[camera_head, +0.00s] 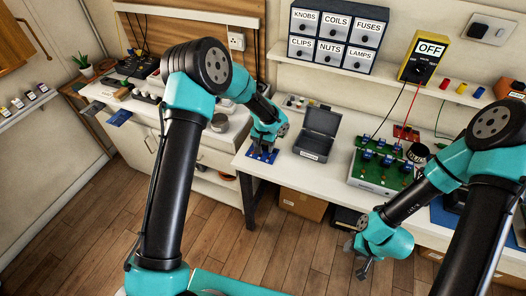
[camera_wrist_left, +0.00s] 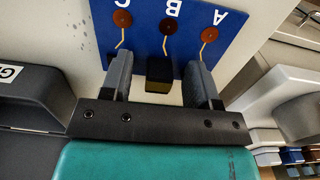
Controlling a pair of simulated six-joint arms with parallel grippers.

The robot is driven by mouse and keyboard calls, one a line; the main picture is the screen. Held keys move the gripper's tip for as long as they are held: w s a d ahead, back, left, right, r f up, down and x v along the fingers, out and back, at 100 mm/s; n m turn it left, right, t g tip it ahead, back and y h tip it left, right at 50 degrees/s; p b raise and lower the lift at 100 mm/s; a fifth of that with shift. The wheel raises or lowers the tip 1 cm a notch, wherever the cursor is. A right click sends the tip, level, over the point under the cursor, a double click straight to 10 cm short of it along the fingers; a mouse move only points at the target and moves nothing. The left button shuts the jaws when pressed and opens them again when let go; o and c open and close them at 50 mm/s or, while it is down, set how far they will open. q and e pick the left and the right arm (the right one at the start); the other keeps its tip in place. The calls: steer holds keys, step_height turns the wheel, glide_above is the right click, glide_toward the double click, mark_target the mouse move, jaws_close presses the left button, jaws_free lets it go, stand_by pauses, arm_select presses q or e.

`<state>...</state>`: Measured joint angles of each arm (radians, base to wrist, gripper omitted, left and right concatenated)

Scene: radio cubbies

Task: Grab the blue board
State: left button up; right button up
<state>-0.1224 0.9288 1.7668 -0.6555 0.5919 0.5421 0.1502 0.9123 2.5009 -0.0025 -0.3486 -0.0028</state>
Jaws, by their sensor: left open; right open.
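The blue board (camera_head: 258,157) lies on the left end of the white bench, partly hidden by my left gripper (camera_head: 263,146). In the left wrist view the blue board (camera_wrist_left: 188,22) shows white letters A, B and C, brown discs and short yellow lines. My left gripper (camera_wrist_left: 160,88) is open over the board's edge. A small black block with a yellowish face (camera_wrist_left: 159,74) stands between its fingers, with gaps on both sides. My right gripper (camera_head: 364,264) is open and empty, low in front of the bench, away from the board.
An open grey box (camera_head: 318,133) stands right of the board. A green board with blue parts (camera_head: 380,170) is further right. Labelled drawers (camera_head: 338,38) and a yellow meter reading OFF (camera_head: 423,58) are behind. Another small blue piece (camera_head: 119,117) lies on the left counter.

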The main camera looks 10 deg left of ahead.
mark_target(264, 146)
arm_select(q)
steer(key=shift+c, duration=0.3)
steer(key=c, duration=1)
steer(key=shift+o, duration=0.2)
steer(key=shift+r, duration=1.55)
steer(key=shift+s+d+r, duration=0.1)
steer(key=shift+s+r, duration=0.15)
steer(key=shift+r, duration=0.05)
steer(key=s+d+r, duration=0.1)
steer(key=s+d, duration=0.3)
steer(key=s, duration=1.1)
steer(key=shift+r, duration=0.15)
